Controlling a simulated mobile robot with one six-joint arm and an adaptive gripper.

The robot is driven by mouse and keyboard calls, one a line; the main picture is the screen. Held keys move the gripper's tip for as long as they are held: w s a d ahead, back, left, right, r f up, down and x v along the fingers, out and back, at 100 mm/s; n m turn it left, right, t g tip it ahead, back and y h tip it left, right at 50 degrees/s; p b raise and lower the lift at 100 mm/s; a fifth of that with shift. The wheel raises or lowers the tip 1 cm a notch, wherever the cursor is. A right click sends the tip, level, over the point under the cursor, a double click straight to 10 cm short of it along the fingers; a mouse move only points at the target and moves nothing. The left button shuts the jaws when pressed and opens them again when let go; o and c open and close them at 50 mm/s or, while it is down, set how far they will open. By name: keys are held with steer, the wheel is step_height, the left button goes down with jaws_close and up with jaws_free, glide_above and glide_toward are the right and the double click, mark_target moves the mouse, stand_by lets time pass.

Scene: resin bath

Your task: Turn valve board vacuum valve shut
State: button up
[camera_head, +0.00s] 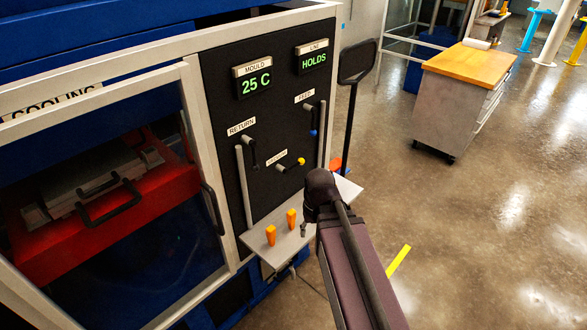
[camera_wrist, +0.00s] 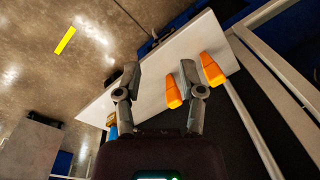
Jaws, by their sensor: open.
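The valve board (camera_head: 265,115) is a black upright panel on the left machine. Its vacuum valve (camera_head: 291,165) has a short dark handle with a yellow tip, angled up to the right, under a label that is hard to read. The RETURN valve (camera_head: 249,150) sits to its left, and the FEED valve (camera_head: 311,120) with a blue tip sits above right. My gripper is mostly hidden behind my arm in the head view, low and right of the vacuum valve. In the wrist view my gripper (camera_wrist: 160,78) is open and empty, its fingers apart over the pale shelf.
One peg (camera_wrist: 173,92) is close to a finger in the wrist view. A wooden-topped cabinet (camera_head: 470,62) stands at upper right.

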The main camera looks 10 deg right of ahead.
steer(key=w+a+f+y+b, duration=0.1)
steer(key=w+f+y+b, duration=0.35)
steer(key=w, duration=0.25)
steer(key=t+y+b, duration=0.3)
steer(key=y+b, duration=1.1)
steer(key=b, duration=0.2)
glide_toward(294, 166)
steer(key=w+v, duration=0.1)
steer(key=v, duration=0.3)
steer(key=shift+s+f, duration=0.2)
steer(key=shift+s, duration=0.05)
steer(key=p+x, duration=0.2)
steer(key=x, duration=1.1)
steer(key=shift+w+a, duration=0.1)
steer(key=shift+a, duration=0.3)
jaws_close()
